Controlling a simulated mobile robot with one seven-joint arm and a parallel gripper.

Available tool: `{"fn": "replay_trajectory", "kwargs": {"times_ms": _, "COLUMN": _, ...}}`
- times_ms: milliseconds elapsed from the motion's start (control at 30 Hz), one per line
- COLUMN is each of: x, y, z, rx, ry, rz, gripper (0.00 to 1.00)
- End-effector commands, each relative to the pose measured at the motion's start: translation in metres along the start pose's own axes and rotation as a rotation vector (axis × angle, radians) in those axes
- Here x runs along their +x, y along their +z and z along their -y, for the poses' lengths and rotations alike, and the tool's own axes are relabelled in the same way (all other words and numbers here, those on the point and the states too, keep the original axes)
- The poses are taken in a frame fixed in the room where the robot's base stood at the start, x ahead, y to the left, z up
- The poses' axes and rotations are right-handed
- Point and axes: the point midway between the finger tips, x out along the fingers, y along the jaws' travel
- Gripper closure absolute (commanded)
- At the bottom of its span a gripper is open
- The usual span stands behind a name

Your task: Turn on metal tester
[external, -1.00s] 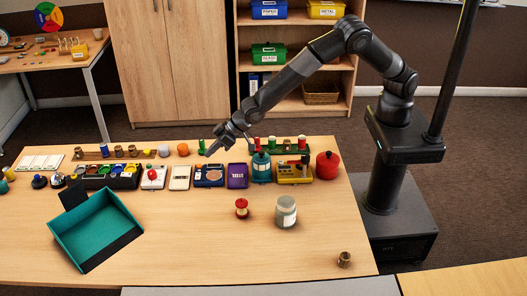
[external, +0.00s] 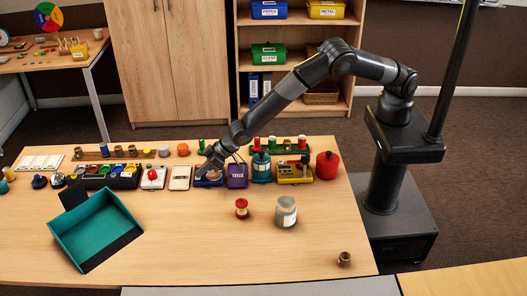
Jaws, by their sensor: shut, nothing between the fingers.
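A blue device with a round tan plate (external: 213,177) stands in the row of devices along the back of the table; it looks like the metal tester, but no label is readable. My gripper (external: 201,172) is shut and empty, with its tips low over the left part of this device. My gripper and wrist hide much of the device's upper part, including any switch there. I cannot tell whether the tips touch it, nor whether it is on.
A white device (external: 180,178) stands close on the left and a purple box (external: 237,176) close on the right. A teal lantern-like object (external: 261,168) and a yellow device (external: 294,173) stand further right. A teal tray (external: 75,235) lies front left. The table's front middle is mostly clear.

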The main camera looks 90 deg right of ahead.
Motion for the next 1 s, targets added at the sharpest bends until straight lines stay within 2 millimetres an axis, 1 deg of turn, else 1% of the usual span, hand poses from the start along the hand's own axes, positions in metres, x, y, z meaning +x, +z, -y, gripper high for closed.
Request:
{"fn": "replay_trajectory", "kwargs": {"times_ms": 233, "x": 0.003, "y": 0.004, "z": 0.002, "rx": -0.029, "ry": 0.026, "rz": 0.003, "gripper": 1.00}}
{"fn": "replay_trajectory", "kwargs": {"times_ms": 533, "x": 0.003, "y": 0.004, "z": -0.001, "rx": -0.027, "ry": 0.031, "rz": 0.004, "gripper": 1.00}}
{"fn": "replay_trajectory", "kwargs": {"times_ms": 833, "x": 0.001, "y": 0.002, "z": -0.015, "rx": -0.026, "ry": 0.034, "rz": 0.007, "gripper": 1.00}}
{"fn": "replay_trajectory", "kwargs": {"times_ms": 1000, "x": 0.000, "y": 0.001, "z": -0.016, "rx": -0.027, "ry": 0.032, "rz": 0.005, "gripper": 1.00}}
